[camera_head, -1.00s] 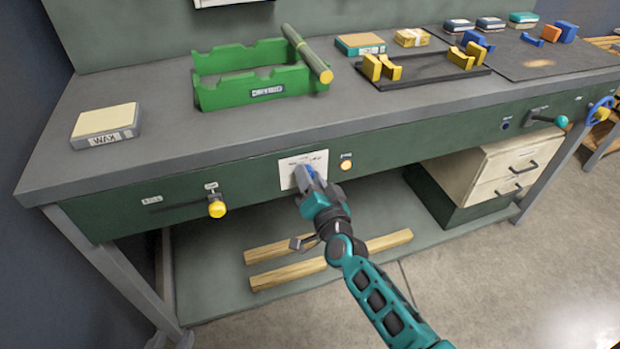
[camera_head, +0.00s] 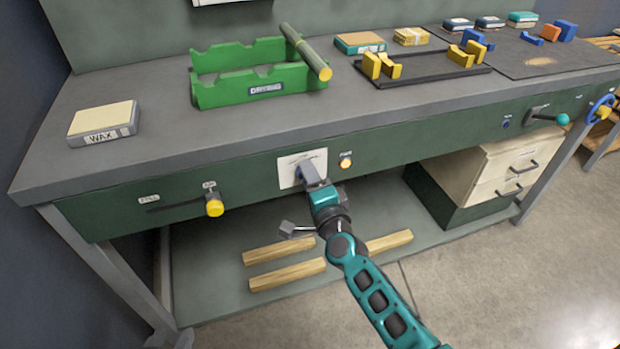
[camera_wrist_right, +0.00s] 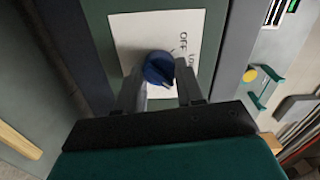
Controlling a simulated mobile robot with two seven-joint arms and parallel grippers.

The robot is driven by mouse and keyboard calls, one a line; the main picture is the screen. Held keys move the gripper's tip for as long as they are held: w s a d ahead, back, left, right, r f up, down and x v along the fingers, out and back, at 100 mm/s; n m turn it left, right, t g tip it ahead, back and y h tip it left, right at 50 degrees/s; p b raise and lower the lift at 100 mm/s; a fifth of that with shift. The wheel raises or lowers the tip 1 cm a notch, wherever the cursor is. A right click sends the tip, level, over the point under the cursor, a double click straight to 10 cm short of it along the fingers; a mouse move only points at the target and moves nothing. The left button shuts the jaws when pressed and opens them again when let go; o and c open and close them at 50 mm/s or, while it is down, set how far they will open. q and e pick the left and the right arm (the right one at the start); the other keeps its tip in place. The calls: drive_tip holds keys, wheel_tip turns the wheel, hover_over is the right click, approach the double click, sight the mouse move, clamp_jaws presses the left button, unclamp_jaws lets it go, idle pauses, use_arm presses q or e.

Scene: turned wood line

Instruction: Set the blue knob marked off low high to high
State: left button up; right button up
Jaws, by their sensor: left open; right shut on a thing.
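The blue knob (camera_wrist_right: 158,68) sits on a white label plate (camera_wrist_right: 126,30) on the green front of the bench. In the right wrist view the word OFF and part of a second word show on the plate; the rest is hidden or out of frame. My right gripper (camera_wrist_right: 161,84) has a finger on each side of the knob and is shut on it. I cannot tell for sure which mark the knob points to. In the head view the right gripper (camera_head: 311,176) covers most of the knob, before the white plate (camera_head: 288,172). My left gripper is not in view.
A lit amber button (camera_head: 345,162) is right of the plate. A yellow-knobbed slider (camera_head: 214,206) is to the left. A teal-knobbed lever (camera_head: 561,120) and blue wheel (camera_head: 600,109) are far right. The lower shelf (camera_head: 215,290) holds wood strips. A green rack (camera_head: 262,90) stands on top.

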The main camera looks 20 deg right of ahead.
idle(0.5)
drive_tip(key=o, duration=1)
drive_tip(key=shift+o, duration=0.2)
drive_tip(key=s+p, duration=0.1)
drive_tip(key=s, duration=1.2)
drive_tip(key=shift+d, duration=0.2)
